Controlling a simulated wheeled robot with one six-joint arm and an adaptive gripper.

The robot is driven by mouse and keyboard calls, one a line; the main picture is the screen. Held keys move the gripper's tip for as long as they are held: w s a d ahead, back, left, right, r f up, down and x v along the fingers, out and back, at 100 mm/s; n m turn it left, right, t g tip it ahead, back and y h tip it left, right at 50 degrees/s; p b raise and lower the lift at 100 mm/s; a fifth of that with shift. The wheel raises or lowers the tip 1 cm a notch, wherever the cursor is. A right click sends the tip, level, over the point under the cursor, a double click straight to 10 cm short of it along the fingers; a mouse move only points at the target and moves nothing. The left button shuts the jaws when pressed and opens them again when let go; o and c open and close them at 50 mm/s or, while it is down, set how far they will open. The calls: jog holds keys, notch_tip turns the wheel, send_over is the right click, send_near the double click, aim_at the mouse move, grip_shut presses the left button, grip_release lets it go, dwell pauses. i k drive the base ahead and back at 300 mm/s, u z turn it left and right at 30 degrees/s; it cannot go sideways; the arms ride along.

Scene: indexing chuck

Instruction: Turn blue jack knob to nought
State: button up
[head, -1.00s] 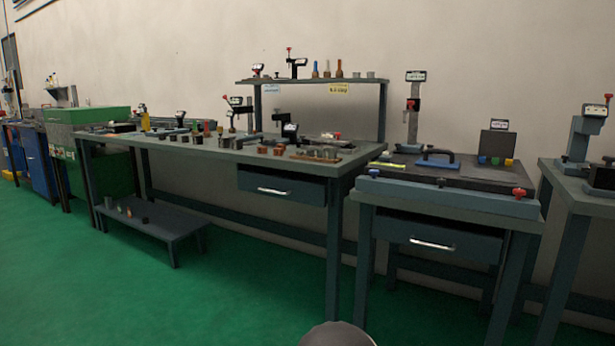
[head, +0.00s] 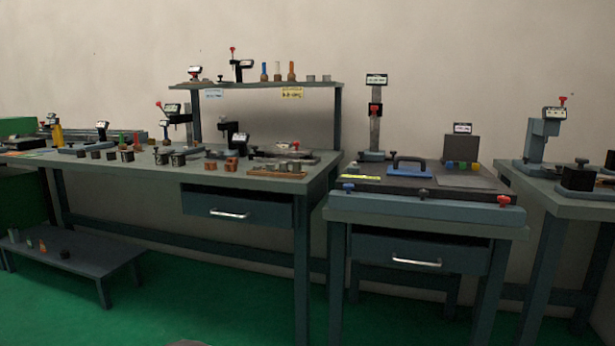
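A small blue knob (head: 348,187) sits at the left end of the front edge of the right bench's dark plate (head: 380,183). A red knob (head: 503,200) is at the right end of that edge, with another small knob (head: 421,194) between them. Another blue piece (head: 448,166) stands by a dark upright box (head: 461,148) at the back, beside a green and a yellow one. I cannot tell which blue piece is the jack knob, and no pointer or scale reading is legible. My gripper is not in view.
A blue handled block (head: 411,168) and a tall gauge stand (head: 375,125) are on the right bench. A long bench (head: 230,178) with several parts and a shelf is to the left. Another bench (head: 560,205) stands at right. Green floor (head: 260,285) is clear in front.

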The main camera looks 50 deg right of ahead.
aim_at(348, 187)
jog(key=z, duration=0.25)
jog(key=i, duration=1)
jog(key=z, duration=1.45)
jog(key=i, duration=0.7)
jog(key=z, duration=0.7)
